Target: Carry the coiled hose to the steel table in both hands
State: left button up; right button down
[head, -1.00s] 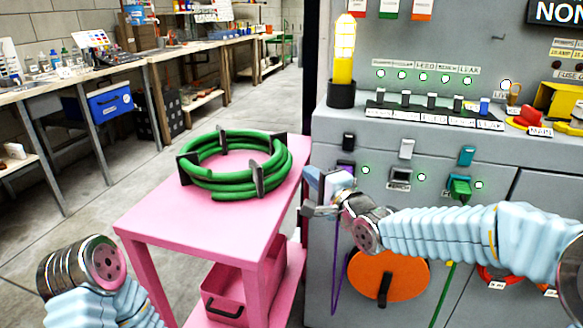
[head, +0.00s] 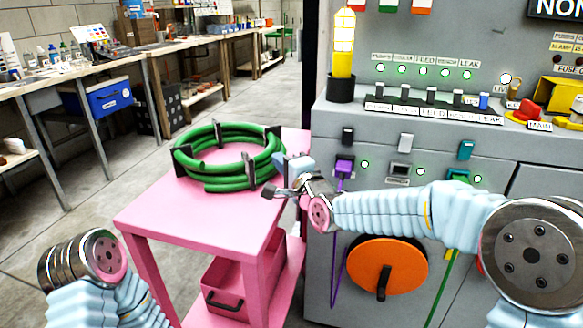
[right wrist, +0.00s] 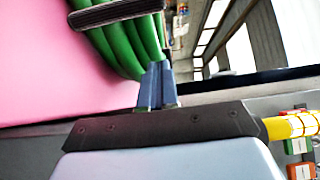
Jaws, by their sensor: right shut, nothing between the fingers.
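The green coiled hose (head: 222,183) lies on the pink cart's top (head: 190,212), with dark upright clips around the coil. My right gripper (head: 272,180) is shut and empty at the coil's right side, close to it; I cannot tell if they touch. In the right wrist view its blue fingers (right wrist: 157,86) are together, with the hose (right wrist: 122,45) just beyond and a dark clip at the upper left.
A grey control cabinet (head: 420,150) with switches and an orange disc (head: 385,266) stands right of the cart. A pink bin (head: 228,288) is on the cart's lower shelf. Benches line the left wall. The floor (head: 75,232) between them and the cart is open.

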aim_at(243, 158)
jog(key=w+a, duration=0.1)
jog(key=a, duration=0.5)
jog(key=w+a, duration=0.1)
jog(key=a, duration=0.2)
jog(key=shift+w+a+f+b, duration=0.1)
jog(key=shift+w+b, duration=0.25)
jog(key=shift+b, duration=0.05)
